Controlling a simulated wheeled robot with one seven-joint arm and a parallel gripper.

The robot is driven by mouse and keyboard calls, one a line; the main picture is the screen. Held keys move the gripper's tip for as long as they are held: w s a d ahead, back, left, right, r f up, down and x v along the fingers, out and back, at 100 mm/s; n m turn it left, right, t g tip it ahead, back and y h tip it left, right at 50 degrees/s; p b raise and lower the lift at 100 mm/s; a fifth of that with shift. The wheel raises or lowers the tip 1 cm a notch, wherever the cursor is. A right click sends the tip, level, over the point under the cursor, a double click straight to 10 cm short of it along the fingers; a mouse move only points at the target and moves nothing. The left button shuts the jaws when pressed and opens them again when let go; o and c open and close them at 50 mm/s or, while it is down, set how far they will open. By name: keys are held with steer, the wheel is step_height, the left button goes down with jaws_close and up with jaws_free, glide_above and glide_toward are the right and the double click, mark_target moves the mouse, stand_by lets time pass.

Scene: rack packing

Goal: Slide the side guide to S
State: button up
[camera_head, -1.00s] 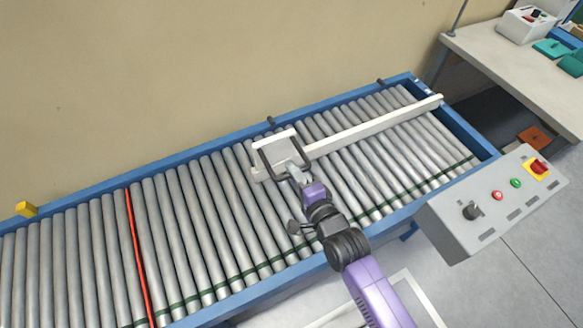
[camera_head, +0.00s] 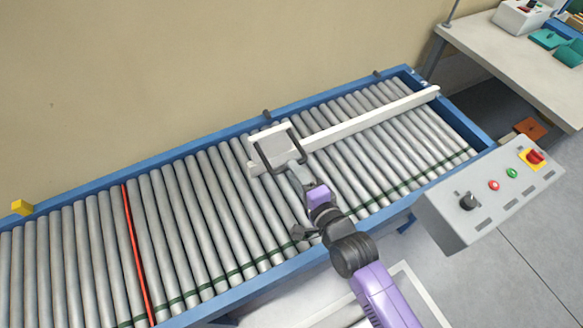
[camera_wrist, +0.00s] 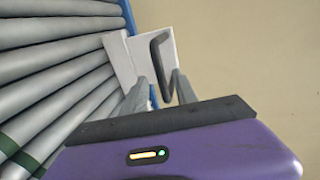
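The side guide (camera_head: 370,118) is a long white bar lying slantwise across the grey rollers, from the right end to mid-conveyor. Its left end carries a pale plate with a dark U-shaped handle (camera_head: 259,151). The handle also shows in the wrist view (camera_wrist: 155,58). My gripper (camera_head: 293,168) is at the near right side of the handle. In the wrist view its two fingers (camera_wrist: 160,82) stand apart, with one handle leg seen between them. Whether they touch it is unclear. No legible S mark shows.
The blue conveyor frame (camera_head: 190,155) runs along the wall, with dark pegs (camera_head: 267,114) on its far rail and a yellow block (camera_head: 22,207) at left. A red line (camera_head: 133,240) crosses the rollers. A control box (camera_head: 485,205) stands at the near right. The left rollers are clear.

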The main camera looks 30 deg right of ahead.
steer(key=v, duration=0.5)
steer(key=shift+b, duration=0.3)
steer(key=s+r+n, duration=0.3)
steer(key=s+n, duration=0.3)
steer(key=s, duration=0.3)
steer(key=s+r+n, duration=0.4)
steer(key=s+n, duration=0.2)
steer(key=s, duration=0.3)
steer(key=s+r+n, duration=0.4)
steer(key=s+n, duration=0.2)
steer(key=s, duration=0.3)
steer(key=shift+g, duration=0.4)
